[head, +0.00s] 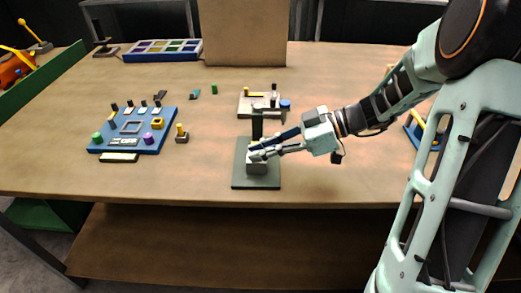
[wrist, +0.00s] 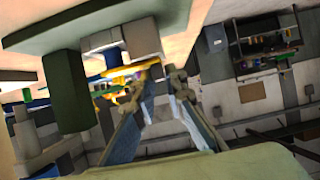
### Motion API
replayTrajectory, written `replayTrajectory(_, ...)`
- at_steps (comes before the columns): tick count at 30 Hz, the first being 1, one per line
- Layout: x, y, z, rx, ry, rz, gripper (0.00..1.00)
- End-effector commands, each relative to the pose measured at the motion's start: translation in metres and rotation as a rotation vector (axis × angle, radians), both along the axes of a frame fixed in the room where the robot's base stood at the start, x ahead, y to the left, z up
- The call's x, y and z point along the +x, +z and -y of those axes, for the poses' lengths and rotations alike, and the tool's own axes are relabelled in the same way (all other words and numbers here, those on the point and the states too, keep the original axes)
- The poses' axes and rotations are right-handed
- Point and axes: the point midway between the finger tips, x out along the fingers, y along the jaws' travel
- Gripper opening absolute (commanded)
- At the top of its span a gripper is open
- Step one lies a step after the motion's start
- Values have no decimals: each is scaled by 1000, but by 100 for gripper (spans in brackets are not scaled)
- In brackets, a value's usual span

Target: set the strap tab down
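My gripper (head: 254,152) reaches in from the right, low over a dark green plate (head: 241,180) with an upright green post (head: 257,124) and a pale grey block (head: 256,168). In the wrist view the plate (wrist: 75,27), the post (wrist: 68,92) and the block (wrist: 142,38) show at upper left. A thin yellow strip (wrist: 122,72), possibly the strap tab, lies beside the block at the fingertips (wrist: 155,74). The fingers lean towards each other. I cannot tell whether they grip the strip or are only beside it.
A pale fixture (head: 246,112) with a blue knob (head: 285,104) is just behind the green plate. A partitioned tray (head: 133,56) and a brown panel (head: 244,35) stand at the back.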

Motion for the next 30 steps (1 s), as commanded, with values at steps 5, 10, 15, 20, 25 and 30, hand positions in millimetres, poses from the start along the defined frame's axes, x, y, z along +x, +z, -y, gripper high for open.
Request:
replayTrajectory(5,0,1,0,0,0,0,27)
replayTrajectory(10,0,1,0,0,0,0,27)
replayTrajectory(15,0,5,0,0,0,0,27)
replayTrajectory(20,0,15,26,-1,-5,3,27)
replayTrajectory(25,-1,32,61,-2,-4,3,27)
replayTrajectory(30,-2,46,90,-1,-4,1,27)
